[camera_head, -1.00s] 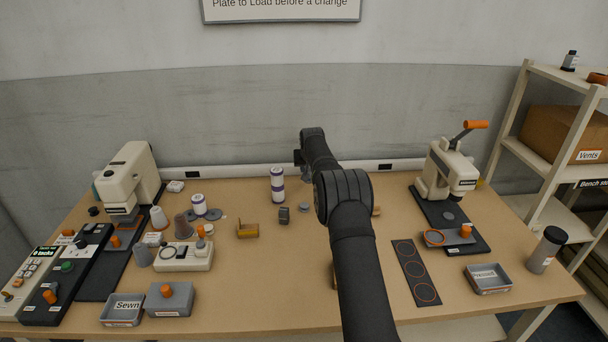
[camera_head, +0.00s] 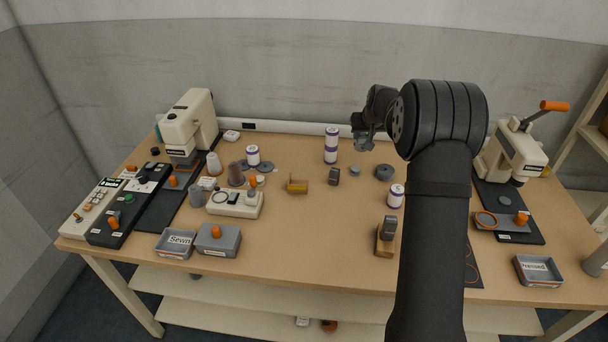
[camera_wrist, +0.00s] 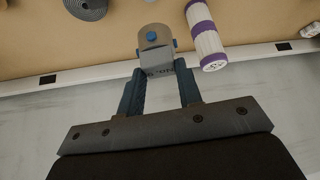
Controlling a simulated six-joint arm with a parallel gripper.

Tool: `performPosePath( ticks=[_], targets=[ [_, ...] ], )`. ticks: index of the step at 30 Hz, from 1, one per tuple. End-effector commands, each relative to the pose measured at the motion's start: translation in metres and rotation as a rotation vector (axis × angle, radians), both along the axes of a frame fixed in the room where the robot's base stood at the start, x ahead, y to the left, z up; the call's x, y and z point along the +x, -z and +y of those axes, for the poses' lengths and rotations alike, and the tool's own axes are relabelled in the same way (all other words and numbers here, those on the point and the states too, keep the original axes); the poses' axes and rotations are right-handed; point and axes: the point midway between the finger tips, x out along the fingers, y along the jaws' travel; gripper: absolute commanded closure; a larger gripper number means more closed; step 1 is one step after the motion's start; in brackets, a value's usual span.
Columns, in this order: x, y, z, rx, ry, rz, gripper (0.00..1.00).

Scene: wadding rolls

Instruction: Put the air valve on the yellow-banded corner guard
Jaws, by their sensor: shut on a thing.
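My gripper (camera_head: 365,138) is raised over the back of the table, right of a purple-banded white roll (camera_head: 331,146). In the wrist view my gripper (camera_wrist: 162,88) is shut on a grey block with a rounded end and a blue button, which looks like the air valve (camera_wrist: 154,42). In the head view the held block is small and hard to make out. A yellow-brown angled piece, likely the yellow-banded corner guard (camera_head: 297,187), sits mid-table, left of and nearer than my gripper. Its band is too small to read.
A small dark grey block (camera_head: 334,177) stands right of the angled piece. A grey coil (camera_head: 384,173) and another banded roll (camera_head: 396,196) lie farther right. A wooden piece with a dark grey part (camera_head: 384,247) is near the front. Table in front of the angled piece is clear.

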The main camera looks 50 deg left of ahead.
Motion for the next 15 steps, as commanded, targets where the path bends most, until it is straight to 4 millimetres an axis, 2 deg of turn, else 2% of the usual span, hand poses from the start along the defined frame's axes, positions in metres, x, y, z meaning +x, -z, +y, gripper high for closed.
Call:
performPosePath(
  ticks=[1, 6, 10, 15],
  targets=[
    [-0.023, -0.003, 0.000, 0.000, -0.032, 0.000, 0.94],
    [-0.085, -0.003, -0.008, 0.001, -0.118, 0.000, 0.94],
    [-0.117, -0.001, -0.015, 0.001, -0.163, -0.003, 0.94],
    [-0.139, 0.001, -0.021, 0.000, -0.191, -0.006, 0.94]
  ],
)
